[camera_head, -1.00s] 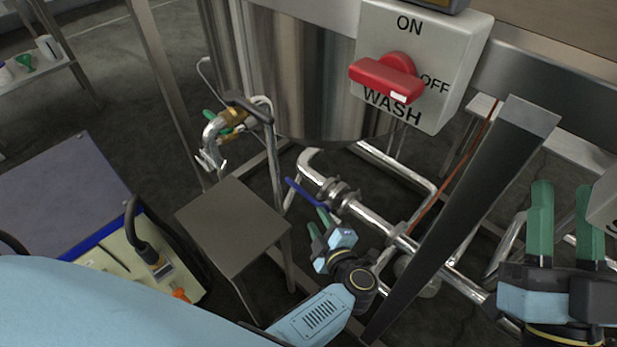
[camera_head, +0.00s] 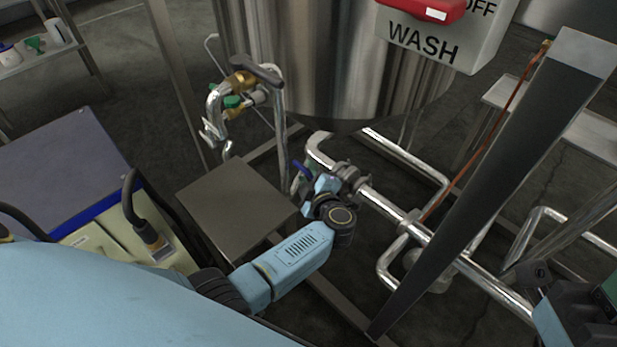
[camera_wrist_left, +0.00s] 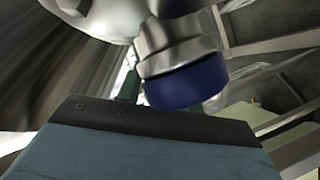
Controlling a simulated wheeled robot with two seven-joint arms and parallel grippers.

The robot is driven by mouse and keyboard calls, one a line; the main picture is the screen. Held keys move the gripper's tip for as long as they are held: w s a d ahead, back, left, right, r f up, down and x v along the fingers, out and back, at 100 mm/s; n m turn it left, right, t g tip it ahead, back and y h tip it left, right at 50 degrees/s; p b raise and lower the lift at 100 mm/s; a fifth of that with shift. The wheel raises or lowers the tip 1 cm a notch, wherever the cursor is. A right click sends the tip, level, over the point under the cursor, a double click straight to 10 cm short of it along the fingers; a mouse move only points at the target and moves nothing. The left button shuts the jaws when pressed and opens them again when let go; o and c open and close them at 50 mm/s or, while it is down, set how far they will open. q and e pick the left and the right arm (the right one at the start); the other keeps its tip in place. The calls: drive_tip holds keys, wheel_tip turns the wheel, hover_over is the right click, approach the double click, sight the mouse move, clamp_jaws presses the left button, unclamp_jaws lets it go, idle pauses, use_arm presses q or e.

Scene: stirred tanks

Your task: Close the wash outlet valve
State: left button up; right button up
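The wash outlet valve sits on the steel pipe below the tank. Its blue handle (camera_head: 303,171) shows just beyond my left gripper (camera_head: 311,181), which is right up at it. The gripper body hides part of the handle and fitting. In the left wrist view a blue handle part (camera_wrist_left: 187,86) fills the middle, close to a metal fitting (camera_wrist_left: 168,38). A strip of green finger (camera_wrist_left: 131,84) shows beside it. Contact and finger gap cannot be made out. My right gripper is mostly cut off at the lower right; only a green finger part (camera_head: 610,286) shows.
The stirred tank (camera_head: 330,65) stands behind, with a WASH switch box (camera_head: 430,42) on its right. A square metal plate (camera_head: 235,208) lies left of my left gripper. A slanted dark beam (camera_head: 490,190) crosses on the right. Another tap (camera_head: 240,95) stands at the back left.

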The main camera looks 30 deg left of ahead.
use_arm(q)
drive_tip(key=shift+w+a, duration=0.1)
clamp_jaws()
idle(0.5)
